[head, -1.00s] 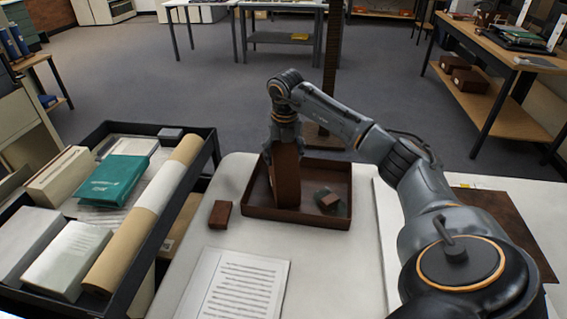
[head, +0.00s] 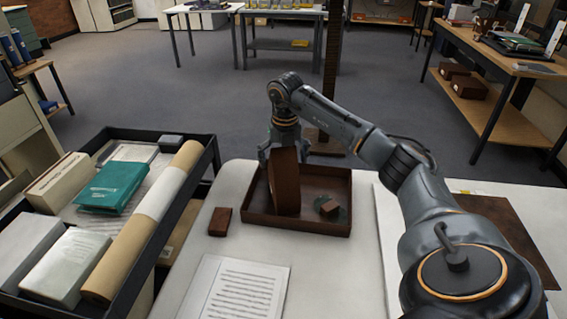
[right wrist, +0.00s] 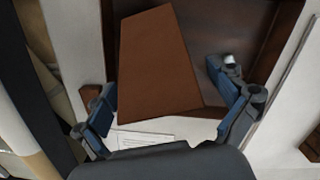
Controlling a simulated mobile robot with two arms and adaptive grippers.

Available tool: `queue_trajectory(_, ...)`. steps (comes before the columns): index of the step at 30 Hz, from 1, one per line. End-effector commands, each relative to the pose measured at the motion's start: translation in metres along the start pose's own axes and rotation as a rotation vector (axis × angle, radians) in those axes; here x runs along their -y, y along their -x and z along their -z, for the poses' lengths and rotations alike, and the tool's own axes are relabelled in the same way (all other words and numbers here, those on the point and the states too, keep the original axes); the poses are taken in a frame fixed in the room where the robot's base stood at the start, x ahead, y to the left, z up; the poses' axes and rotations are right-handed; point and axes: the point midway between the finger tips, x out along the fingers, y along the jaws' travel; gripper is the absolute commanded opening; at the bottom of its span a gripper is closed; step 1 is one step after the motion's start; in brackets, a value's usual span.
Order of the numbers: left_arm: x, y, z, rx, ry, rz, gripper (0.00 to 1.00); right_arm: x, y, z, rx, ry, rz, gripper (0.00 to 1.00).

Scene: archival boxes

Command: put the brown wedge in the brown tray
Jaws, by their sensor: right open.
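The brown wedge (head: 286,188) stands on end inside the brown tray (head: 300,228), in its left part. My right gripper (head: 285,152) is at the wedge's upper end, with its fingers spread to either side. In the right wrist view the wedge (right wrist: 155,65) lies between the open fingers of the right gripper (right wrist: 166,92), with a clear gap on the right finger's side. The tray (right wrist: 255,35) shows behind it. My left gripper is not in view.
A small brown block (head: 329,208) with something dark green lies in the tray's right part. Another brown block (head: 220,221) lies on the table left of the tray. A printed sheet (head: 240,290) lies in front. A black-edged bin (head: 205,165) of boxes stands at left.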

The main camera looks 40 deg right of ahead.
Motion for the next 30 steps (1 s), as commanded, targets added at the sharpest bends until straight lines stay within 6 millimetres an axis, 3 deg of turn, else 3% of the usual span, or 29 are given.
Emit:
queue_trajectory(9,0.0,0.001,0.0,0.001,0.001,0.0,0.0,-0.001,0.069,-0.001,0.005,0.001,-0.003,0.96)
queue_trajectory(15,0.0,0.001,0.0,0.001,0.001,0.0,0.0,-0.001,0.1,-0.001,0.004,0.0,-0.002,0.96)
queue_trajectory(21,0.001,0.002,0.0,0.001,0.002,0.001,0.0,0.0,0.11,0.0,0.001,0.0,0.0,0.96)
queue_trajectory(30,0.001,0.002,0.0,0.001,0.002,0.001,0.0,0.0,0.11,0.0,0.001,0.001,-0.001,0.96)
